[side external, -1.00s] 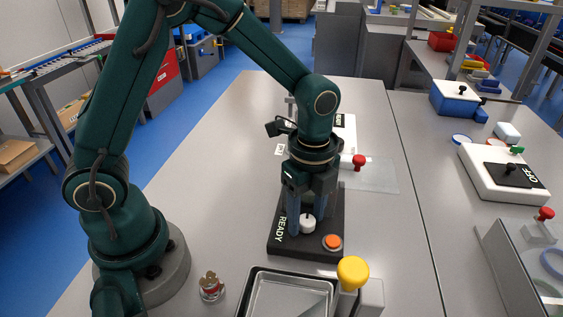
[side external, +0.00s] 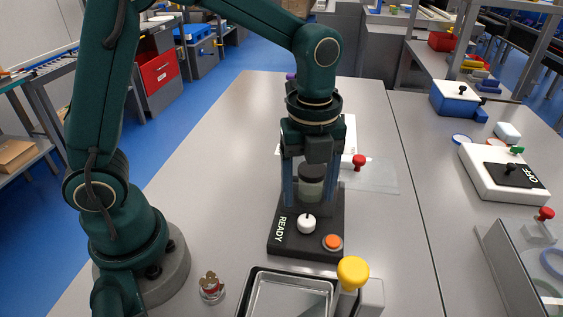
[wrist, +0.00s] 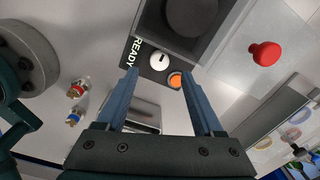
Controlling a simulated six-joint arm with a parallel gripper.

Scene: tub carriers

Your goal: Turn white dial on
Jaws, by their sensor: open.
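The dial is clear of both fingers. An orange button (side external: 332,242) sits beside the dial on the base.
A metal tray (side external: 290,296) and a yellow knob (side external: 353,272) on a grey block stand in front. A red knob (side external: 359,161) stands behind at right. A white box marked OFF (side external: 500,178) is farther right. The table left of the base is mostly clear.

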